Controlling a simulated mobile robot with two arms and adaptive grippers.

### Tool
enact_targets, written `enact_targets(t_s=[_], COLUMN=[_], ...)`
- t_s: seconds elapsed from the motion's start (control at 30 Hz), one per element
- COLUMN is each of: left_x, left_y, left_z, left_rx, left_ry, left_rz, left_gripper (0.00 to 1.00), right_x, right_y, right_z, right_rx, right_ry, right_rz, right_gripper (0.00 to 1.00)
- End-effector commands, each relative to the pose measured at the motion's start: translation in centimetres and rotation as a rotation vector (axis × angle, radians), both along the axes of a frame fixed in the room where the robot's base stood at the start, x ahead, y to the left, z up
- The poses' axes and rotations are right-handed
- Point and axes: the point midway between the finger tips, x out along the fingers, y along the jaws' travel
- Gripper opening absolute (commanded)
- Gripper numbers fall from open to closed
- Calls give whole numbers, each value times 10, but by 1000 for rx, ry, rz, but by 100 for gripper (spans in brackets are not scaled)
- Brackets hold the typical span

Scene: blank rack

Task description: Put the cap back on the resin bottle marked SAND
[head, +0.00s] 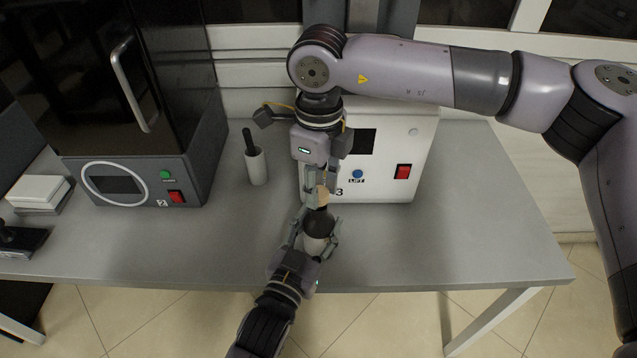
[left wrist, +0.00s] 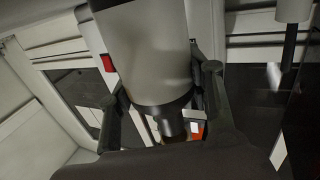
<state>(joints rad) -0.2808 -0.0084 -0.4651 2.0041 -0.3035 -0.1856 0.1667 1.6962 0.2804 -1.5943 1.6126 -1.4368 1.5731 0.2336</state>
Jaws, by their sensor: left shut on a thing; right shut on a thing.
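A bottle with a pale grey body and black top part (head: 319,222) stands between the fingers of my left gripper (head: 318,243), which is shut on it above the table's front edge. In the left wrist view the grey bottle body (left wrist: 150,55) appears upside down, with a black shoulder and narrower dark neck. I cannot read any marking on it. My right gripper (head: 316,185) points down just above the bottle and is shut on a small tan piece (head: 323,195), apparently the cap. I cannot tell whether this piece touches the bottle's neck.
A dark machine marked 2 (head: 180,150) is farther left. The table (head: 480,220) is clear on the right.

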Motion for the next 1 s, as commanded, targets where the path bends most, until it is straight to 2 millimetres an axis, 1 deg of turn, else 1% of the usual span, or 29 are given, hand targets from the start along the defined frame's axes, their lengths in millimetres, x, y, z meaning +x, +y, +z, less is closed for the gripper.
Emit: enact_targets(t_s=[0.3,0.8,1.0], left_x=[0,0,0], left_y=[0,0,0], left_z=[0,0,0], left_rx=[0,0,0], left_ry=[1,1,1], left_rz=[0,0,0], left_gripper=[0,0,0], right_x=[-1,0,0], right_y=[0,0,0], right_z=[-16,-17,-20], right_rx=[0,0,-1], right_ry=[2,1,3], right_rz=[0,-1,-1], right_gripper=[20,20,20])
